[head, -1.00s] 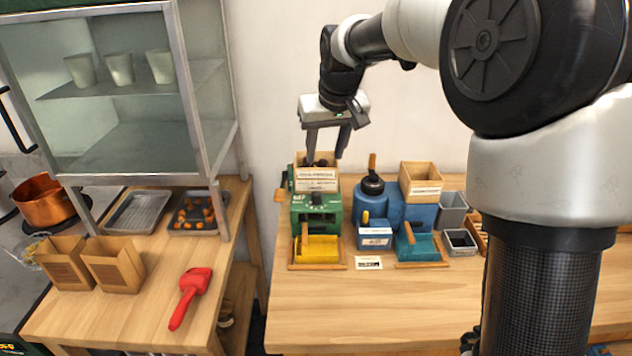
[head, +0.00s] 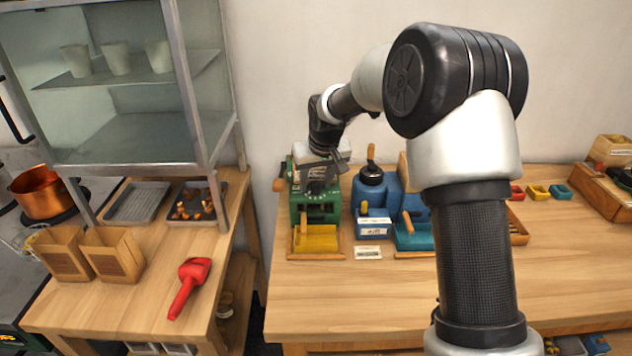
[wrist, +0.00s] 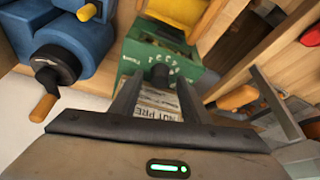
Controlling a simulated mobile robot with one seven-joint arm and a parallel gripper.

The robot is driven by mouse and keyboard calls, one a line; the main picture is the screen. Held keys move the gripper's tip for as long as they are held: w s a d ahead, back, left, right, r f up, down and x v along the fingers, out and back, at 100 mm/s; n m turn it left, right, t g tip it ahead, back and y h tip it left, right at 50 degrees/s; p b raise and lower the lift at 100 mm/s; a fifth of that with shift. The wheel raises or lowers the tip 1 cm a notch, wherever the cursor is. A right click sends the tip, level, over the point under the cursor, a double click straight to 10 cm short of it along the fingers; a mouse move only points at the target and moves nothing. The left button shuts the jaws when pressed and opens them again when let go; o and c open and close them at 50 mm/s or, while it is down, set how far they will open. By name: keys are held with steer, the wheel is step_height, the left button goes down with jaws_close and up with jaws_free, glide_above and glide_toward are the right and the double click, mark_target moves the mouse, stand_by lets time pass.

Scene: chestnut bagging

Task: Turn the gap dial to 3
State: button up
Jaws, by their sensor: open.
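The black gap dial (wrist: 160,74) sticks out of that face. My gripper (wrist: 158,88) is open, with one finger on each side of the dial; I cannot tell whether they touch it. In the head view my gripper (head: 318,176) is over the green machine and hides most of the dial. The dial's setting cannot be read.
A blue grinder (head: 374,195) with a wooden-handled crank stands close on the right. A yellow tray (head: 315,238) and a teal tray (head: 412,238) sit in front, with a small card (head: 368,252) between them. The table front is clear. A glass cabinet stands left.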

steer(key=shift+f, duration=0.1)
steer(key=c, duration=1)
steer(key=shift+n, duration=0.4)
steer(key=shift+w+d+n+g+y+p, duration=0.1)
steer(key=shift+d+n+g+y+p, duration=0.15)
steer(key=shift+n+y+p, duration=0.4)
steer(key=n+p, duration=0.1)
steer(key=n, duration=0.2)
steer(key=shift+g+y, duration=0.25)
steer(key=shift+g, duration=0.1)
steer(key=n+g+p, duration=0.1)
steer(key=n, duration=0.2)
steer(key=n+g+y+p, duration=0.1)
steer(key=n, duration=0.2)
steer(key=shift+w+n, duration=0.15)
steer(key=shift+n, duration=0.2)
steer(key=shift+f, duration=0.1)
